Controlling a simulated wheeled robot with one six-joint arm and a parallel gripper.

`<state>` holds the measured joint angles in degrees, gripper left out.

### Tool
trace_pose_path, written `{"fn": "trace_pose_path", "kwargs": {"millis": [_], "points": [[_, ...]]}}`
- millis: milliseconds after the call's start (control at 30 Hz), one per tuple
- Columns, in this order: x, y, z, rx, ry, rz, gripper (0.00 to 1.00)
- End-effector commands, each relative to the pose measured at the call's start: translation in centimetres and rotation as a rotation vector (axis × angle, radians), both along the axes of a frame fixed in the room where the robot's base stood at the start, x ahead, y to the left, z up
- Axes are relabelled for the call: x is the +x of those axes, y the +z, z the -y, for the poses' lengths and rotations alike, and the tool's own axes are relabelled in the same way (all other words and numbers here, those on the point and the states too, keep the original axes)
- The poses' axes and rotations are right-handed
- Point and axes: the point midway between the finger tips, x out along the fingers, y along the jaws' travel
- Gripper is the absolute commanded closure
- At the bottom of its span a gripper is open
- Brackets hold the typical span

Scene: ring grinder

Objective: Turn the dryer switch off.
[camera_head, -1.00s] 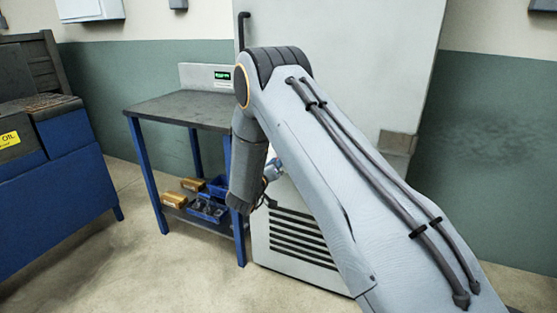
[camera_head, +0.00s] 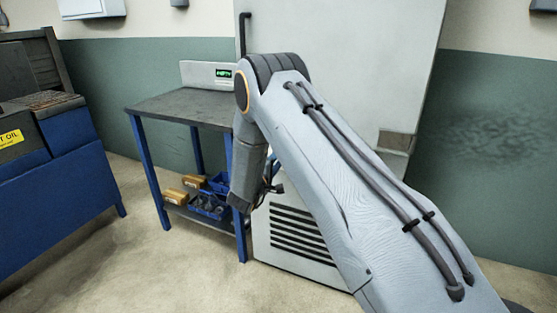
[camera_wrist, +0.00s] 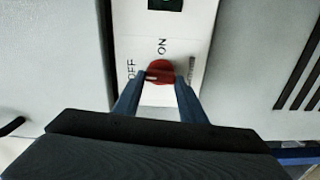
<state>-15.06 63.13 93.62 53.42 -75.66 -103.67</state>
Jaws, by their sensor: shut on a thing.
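The red dryer switch (camera_wrist: 160,71) is a round knob on a white panel (camera_wrist: 185,20) in the wrist view. "ON" is printed above it and "OFF" to its left, with the lettering turned sideways. My gripper (camera_wrist: 159,84) has its two blue-grey fingers closed on the knob, one on each side. I cannot tell for sure which label the knob points to. In the head view my arm hides the switch and the fingertips, in front of the large grey cabinet (camera_head: 350,60).
A workbench (camera_head: 185,105) with blue legs stands left of the cabinet, with a small green display (camera_head: 223,73) at its back. Blue bins (camera_head: 210,205) and boxes sit on its lower shelf. A blue machine (camera_head: 60,190) is at the far left. Open floor lies in front.

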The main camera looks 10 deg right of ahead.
Motion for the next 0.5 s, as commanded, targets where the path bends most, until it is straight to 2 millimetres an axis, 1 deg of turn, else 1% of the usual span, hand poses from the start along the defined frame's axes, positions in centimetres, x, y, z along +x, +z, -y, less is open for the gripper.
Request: {"fn": "trace_pose_path", "kwargs": {"millis": [200, 500], "points": [[0.03, -0.01, -0.11, -0.058, 0.002, -0.042, 0.85], [0.03, -0.04, -0.13, -0.081, 0.003, -0.059, 0.85]]}}
